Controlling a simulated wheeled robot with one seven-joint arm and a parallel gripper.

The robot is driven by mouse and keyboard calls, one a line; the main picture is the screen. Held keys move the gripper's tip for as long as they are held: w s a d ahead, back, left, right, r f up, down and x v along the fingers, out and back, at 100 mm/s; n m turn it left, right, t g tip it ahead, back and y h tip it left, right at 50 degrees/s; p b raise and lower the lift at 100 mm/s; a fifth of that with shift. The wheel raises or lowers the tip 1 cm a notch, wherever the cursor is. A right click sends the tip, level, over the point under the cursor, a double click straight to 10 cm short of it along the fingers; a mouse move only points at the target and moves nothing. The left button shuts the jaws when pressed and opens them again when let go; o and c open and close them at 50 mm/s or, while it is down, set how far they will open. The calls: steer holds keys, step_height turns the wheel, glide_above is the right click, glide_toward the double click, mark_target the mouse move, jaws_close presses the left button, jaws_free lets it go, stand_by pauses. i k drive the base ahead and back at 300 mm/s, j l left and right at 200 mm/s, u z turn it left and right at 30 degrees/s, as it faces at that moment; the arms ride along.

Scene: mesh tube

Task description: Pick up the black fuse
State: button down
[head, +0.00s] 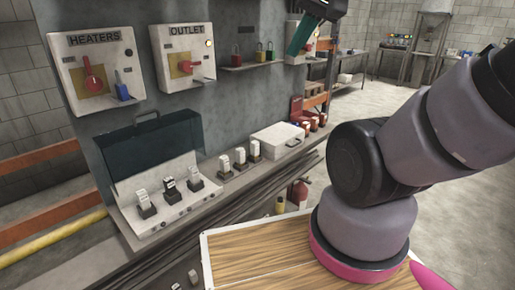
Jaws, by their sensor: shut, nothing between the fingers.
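A fuse with a dark front, the likely black fuse (169,187), stands in the middle of a row in an open case (128,222). A paler fuse stands on each side of it, one on the left (143,201) and one on the right (195,180). The fuses are small, so their exact colours are hard to tell. My gripper (298,44) is at the top of the picture, high up and well to the right of the case. Its teal fingers are shut and empty, apart from all the fuses.
Several pale blocks (240,157) and a white box (277,140) line the ledge right of the case. The case's dark lid (155,148) stands raised behind the fuses. Switch boxes for heaters (97,68) and outlet (184,57) hang above.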

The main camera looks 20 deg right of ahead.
mark_target(170, 185)
steer(key=k+j+u, duration=0.1)
steer(key=j, duration=0.4)
steer(key=k+j, duration=0.15)
steer(key=j, duration=0.35)
steer(key=k+j+u, duration=0.15)
steer(key=j, duration=0.3)
steer(key=k+j+u, duration=0.1)
steer(key=j, duration=0.4)
